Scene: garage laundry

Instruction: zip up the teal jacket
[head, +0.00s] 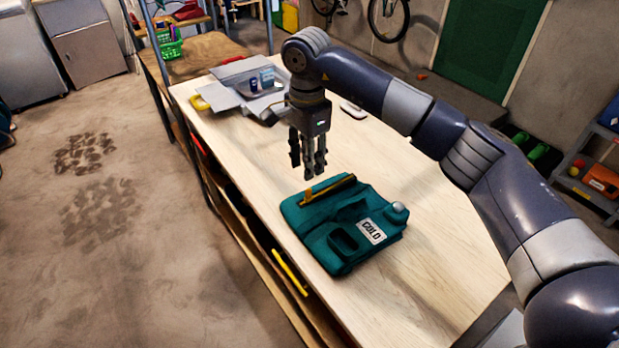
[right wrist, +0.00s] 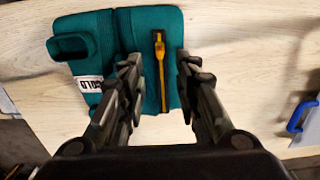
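The teal jacket (head: 345,225) lies folded flat on the wooden workbench. In the right wrist view, the pull (right wrist: 160,62) and strip show between my fingers on the jacket (right wrist: 140,25). My right gripper (head: 309,172) is open and empty, above the jacket's far edge, pointing down. It also shows in the right wrist view (right wrist: 160,70). My left gripper is not in view.
The workbench (head: 440,275) is clear around the jacket. A grey open box (head: 245,85) with small blue items stands at the far end, and a white object (head: 353,110) lies behind my right arm. A blue handle (right wrist: 301,117) shows at right in the wrist view.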

